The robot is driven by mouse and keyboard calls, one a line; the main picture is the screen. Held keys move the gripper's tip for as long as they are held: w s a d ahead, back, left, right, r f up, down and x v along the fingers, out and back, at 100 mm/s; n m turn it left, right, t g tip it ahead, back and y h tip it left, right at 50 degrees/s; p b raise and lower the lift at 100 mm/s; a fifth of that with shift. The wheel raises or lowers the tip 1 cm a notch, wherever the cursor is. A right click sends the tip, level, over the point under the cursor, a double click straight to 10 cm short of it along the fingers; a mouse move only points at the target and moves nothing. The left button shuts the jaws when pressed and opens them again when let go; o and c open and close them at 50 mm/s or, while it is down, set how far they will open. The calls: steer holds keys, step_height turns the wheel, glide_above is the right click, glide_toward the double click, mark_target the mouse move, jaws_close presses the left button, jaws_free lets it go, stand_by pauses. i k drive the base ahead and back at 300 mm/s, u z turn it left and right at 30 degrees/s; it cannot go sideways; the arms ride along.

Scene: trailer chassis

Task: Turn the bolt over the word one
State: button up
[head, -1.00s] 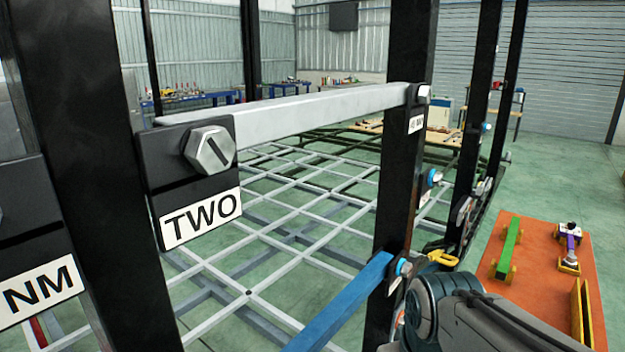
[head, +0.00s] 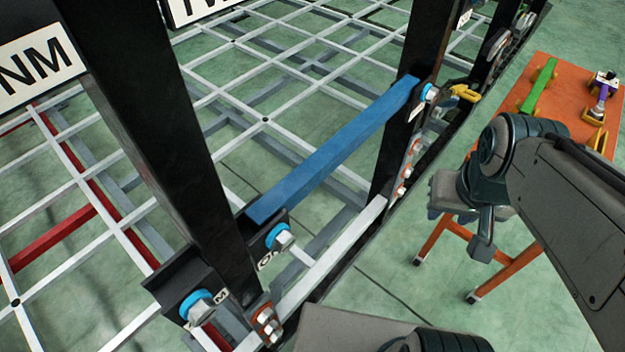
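A silver hex bolt with a blue collar (head: 281,238) sits on a black bracket at the near end of the blue bar. The white label (head: 266,261) below it shows only the letters "ON"; the rest is hidden by the bolt and the viewing angle. My gripper (head: 482,225) appears to be the dark part hanging below my arm at right, well to the right of the bolt and apart from it. Its fingers cannot be made out clearly, and nothing is seen in it.
Another blue-collared bolt (head: 200,306) sits lower left, over a label showing "M". Black posts (head: 170,140) and the blue bar (head: 335,150) stand close by. An orange table (head: 560,90) with toy-like parts is at right. Green floor (head: 400,260) lies open between frame and table.

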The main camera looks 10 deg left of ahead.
mark_target(280, 240)
steer(key=z, duration=0.95)
steer(key=k, duration=1.2)
steer(key=u, duration=0.1)
